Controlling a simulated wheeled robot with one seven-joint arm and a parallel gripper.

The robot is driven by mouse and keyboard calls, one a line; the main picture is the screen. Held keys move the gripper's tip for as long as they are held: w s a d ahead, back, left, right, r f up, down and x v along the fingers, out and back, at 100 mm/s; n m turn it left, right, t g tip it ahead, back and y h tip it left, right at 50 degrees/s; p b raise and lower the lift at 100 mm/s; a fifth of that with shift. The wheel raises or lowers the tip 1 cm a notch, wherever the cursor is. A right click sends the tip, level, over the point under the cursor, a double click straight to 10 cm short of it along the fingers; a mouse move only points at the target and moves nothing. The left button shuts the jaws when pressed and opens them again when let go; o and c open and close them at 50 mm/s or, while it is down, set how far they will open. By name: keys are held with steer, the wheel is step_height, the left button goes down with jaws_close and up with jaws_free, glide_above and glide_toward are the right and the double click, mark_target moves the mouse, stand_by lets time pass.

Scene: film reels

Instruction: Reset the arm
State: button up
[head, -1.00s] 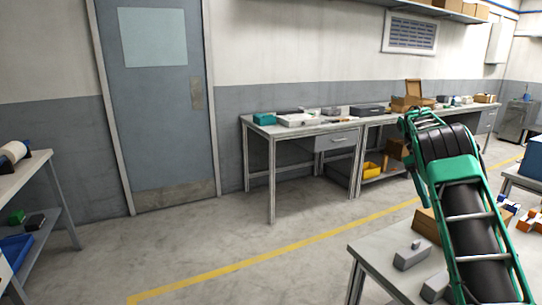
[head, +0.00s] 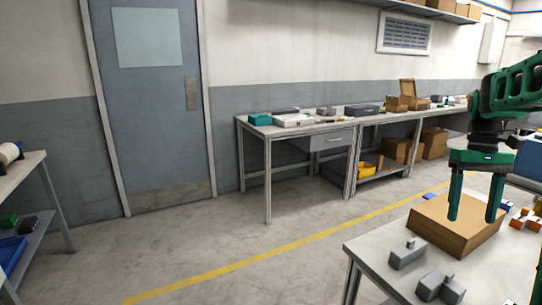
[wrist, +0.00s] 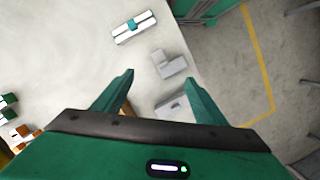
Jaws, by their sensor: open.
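My gripper (head: 474,218) hangs at the right of the head view with its two green fingers pointing down and apart. It is open, with nothing between the fingers. Behind it in that view is a brown box (head: 440,229) on the near table (head: 385,240). My arm runs from the gripper up to the right edge, where it is cut off. In the wrist view my gripper (wrist: 159,78) also shows open over the pale tabletop, with a grey stepped block (wrist: 172,66) beyond the fingertips.
Grey blocks (head: 408,254) lie on the near table's front left. A white item with a teal middle (wrist: 134,27) lies farther off in the wrist view. A long workbench (head: 300,131) lines the wall by a door (head: 160,100). The floor between is clear.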

steer(key=s+a+f+m+t, duration=0.1)
steer(key=s+a+f, duration=0.2)
steer(key=s, duration=0.5)
steer(key=s+a+f+m+t, duration=0.1)
steer(key=s+a+f+m, duration=0.1)
steer(key=s, duration=0.6)
steer(key=s+a+f+m, duration=0.1)
steer(key=s+a+f, duration=0.2)
steer(key=s, duration=0.6)
steer(key=shift+a+f+t, duration=0.4)
steer(key=shift+a, duration=0.25)
steer(key=shift+s, duration=0.1)
